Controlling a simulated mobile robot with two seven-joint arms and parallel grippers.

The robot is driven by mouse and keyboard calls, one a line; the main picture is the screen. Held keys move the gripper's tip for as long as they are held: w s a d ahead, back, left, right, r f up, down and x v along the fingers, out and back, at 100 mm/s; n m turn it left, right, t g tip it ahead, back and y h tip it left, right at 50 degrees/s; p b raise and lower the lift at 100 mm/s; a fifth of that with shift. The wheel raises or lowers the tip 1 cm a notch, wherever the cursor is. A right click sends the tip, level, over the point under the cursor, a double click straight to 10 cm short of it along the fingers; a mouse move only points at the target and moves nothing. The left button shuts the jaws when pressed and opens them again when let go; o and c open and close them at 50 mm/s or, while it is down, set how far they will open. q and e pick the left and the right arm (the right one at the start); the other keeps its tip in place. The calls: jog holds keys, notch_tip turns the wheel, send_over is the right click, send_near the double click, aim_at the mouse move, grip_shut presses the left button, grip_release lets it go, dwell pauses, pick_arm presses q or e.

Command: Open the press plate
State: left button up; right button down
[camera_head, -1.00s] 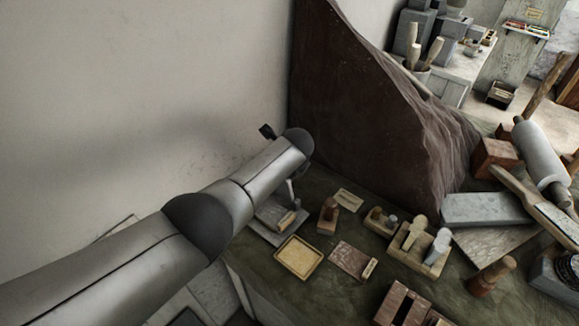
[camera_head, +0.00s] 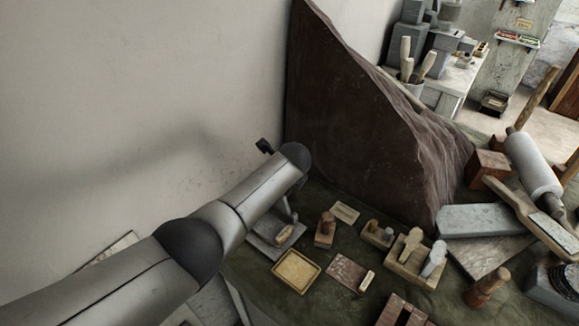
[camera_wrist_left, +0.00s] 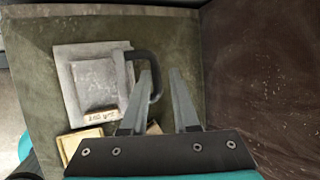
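The press (camera_wrist_left: 95,78) is a grey square base with a smaller raised plate on it, seen from above in the left wrist view. In the head view the press (camera_head: 262,246) is partly hidden behind my left arm. My right gripper is not in view.
A yellow tray (camera_head: 296,271) lies in front of the press, with a wooden stamp (camera_head: 325,230) and a board (camera_head: 349,270) to the right. A tall brown slab (camera_head: 365,120) rises behind. A plain wall (camera_head: 130,90) stands at left.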

pick_arm(q)
jog(key=p+v, duration=0.3)
jog(key=v, duration=1)
jog(key=shift+s+r, duration=0.1)
dwell(0.3)
